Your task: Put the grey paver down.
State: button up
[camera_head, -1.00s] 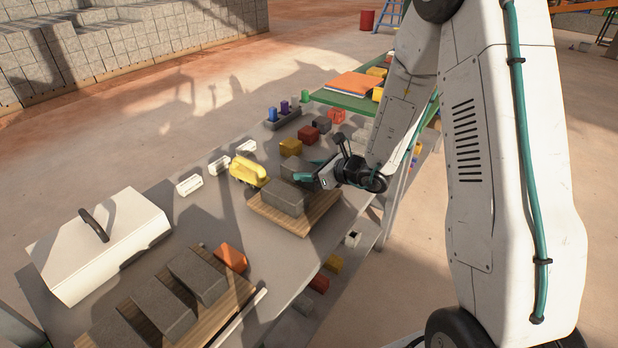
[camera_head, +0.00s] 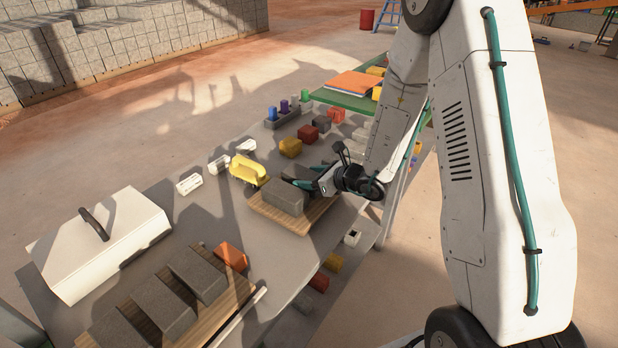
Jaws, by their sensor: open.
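Two grey pavers are at the wooden board (camera_head: 308,222) in the middle of the table. The front paver (camera_head: 282,196) lies flat on it. The rear paver (camera_head: 294,169) is just behind, partly hidden by my gripper and the front paver. It looks level and appears to rest on the board, though its underside is hidden. My gripper (camera_head: 305,178) reaches in from the right, with its teal fingers open at the rear paver. I cannot tell whether a finger still touches it.
A yellow handled tool (camera_head: 247,169) stands close left of the board. Yellow (camera_head: 290,147) and red (camera_head: 308,134) blocks lie behind. Another board with several pavers (camera_head: 198,274), an orange block (camera_head: 231,256) and a white case (camera_head: 100,243) are nearer. Grey tabletop between the boards is mostly clear.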

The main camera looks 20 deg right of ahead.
jog(key=v, duration=1.2)
jog(key=s+a+r+n+g+y, duration=0.2)
jog(key=s+a+r+n+g, duration=0.7)
jog(key=s+a+r+n, duration=0.65)
jog(key=s+d+r+n+h, duration=0.4)
jog(key=s+d+n+h, duration=0.6)
jog(key=s+n, duration=0.3)
jog(key=shift+s+d+g, duration=0.3)
jog(key=shift+s+d, duration=0.05)
jog(key=shift+d, duration=0.55)
